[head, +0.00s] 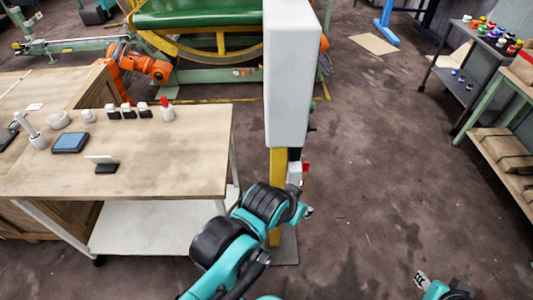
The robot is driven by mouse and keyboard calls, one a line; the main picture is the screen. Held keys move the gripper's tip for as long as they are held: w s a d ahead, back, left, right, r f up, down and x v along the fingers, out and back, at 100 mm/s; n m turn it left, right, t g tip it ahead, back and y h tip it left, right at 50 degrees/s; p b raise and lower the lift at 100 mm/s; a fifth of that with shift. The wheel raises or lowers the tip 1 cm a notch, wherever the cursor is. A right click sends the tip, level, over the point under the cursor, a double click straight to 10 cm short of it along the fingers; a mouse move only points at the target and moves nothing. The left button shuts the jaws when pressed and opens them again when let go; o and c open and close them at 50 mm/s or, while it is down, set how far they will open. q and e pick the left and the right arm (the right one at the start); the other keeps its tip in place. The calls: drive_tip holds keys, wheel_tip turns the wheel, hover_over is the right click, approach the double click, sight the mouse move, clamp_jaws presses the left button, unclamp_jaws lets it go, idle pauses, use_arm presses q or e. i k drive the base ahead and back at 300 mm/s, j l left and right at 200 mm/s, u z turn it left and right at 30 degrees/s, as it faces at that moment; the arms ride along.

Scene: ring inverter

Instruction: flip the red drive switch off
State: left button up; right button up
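A small red part (306,167), which looks like the drive switch, sticks out on the right side of the yellow post (277,165), below the tall white cabinet (292,70). A small pale box (294,173) sits beside it. Whether the switch is on or off is too small to tell. My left gripper (308,211) is just below the red part, apart from it in the picture, and mostly hidden behind its wrist. My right gripper (422,280) is low at the bottom right over the floor, far from the post. Its finger opening is too small to read.
A wooden table (190,180) with small items stands left of the post. Small green and dark parts (312,107) stick out from the cabinet's right side. A shelf cart (465,95) and bench (500,150) stand at the right. The floor between is clear.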

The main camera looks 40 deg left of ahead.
sight(305, 165)
drive_tip(key=i+l+u, duration=0.2)
drive_tip(key=u, duration=0.25)
drive_tip(key=i+l+u, duration=0.25)
drive_tip(key=u, duration=0.2)
drive_tip(key=i+l+u, duration=0.25)
drive_tip(key=l+u, duration=0.15)
drive_tip(key=i+l+u, duration=0.1)
drive_tip(key=l+u, duration=0.35)
drive_tip(key=k+j, duration=0.1)
drive_tip(key=k, duration=0.25)
drive_tip(key=k+l+z, duration=0.1)
drive_tip(key=l, duration=0.3)
drive_tip(key=k+l, duration=0.1)
drive_tip(key=l, duration=0.35)
drive_tip(key=k+l+z, duration=0.15)
drive_tip(key=l, duration=0.25)
drive_tip(key=l+z, duration=0.1)
drive_tip(key=l, duration=0.35)
drive_tip(key=k, duration=0.05)
